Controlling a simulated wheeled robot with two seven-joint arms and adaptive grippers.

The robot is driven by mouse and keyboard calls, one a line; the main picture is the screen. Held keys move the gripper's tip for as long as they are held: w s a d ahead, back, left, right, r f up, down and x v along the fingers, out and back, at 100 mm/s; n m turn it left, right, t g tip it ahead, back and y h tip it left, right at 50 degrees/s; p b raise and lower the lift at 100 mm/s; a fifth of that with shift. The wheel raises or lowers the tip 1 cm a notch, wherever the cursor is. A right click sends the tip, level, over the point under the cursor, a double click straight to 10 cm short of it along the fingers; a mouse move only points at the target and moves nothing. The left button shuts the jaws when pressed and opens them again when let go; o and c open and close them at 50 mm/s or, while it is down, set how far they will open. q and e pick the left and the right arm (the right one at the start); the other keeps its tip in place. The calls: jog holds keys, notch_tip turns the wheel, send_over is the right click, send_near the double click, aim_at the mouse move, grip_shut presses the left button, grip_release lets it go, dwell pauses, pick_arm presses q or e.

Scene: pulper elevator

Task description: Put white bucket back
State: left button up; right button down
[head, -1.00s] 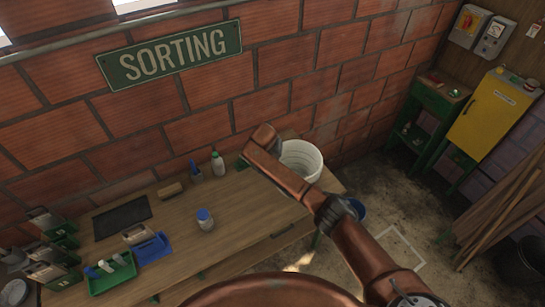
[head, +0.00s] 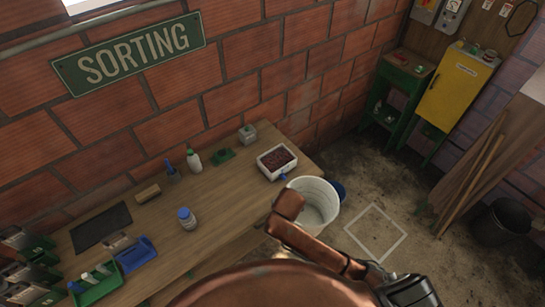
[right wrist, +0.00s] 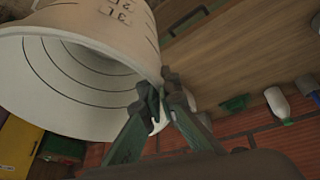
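The white bucket (head: 326,192) is held in the air, tilted, off the right front edge of the wooden table in the head view. Its open mouth shows an empty-looking inside. In the right wrist view the bucket (right wrist: 60,75) fills the upper left, with black volume marks on its wall. My right gripper (right wrist: 165,98) is shut on its rim. My left gripper is not in view.
The table (head: 225,215) carries a white tray of dark red contents (head: 277,161), bottles and a blue-lidded jar (head: 187,218). A white outlined square (head: 376,234) marks clear floor; a black bucket (head: 502,222) stands right.

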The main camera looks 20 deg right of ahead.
jog(key=s+d, duration=0.1)
jog(key=s, duration=0.5)
jog(key=shift+s+n, duration=0.25)
jog(key=shift+n, duration=0.05)
jog(key=shift+f, duration=0.15)
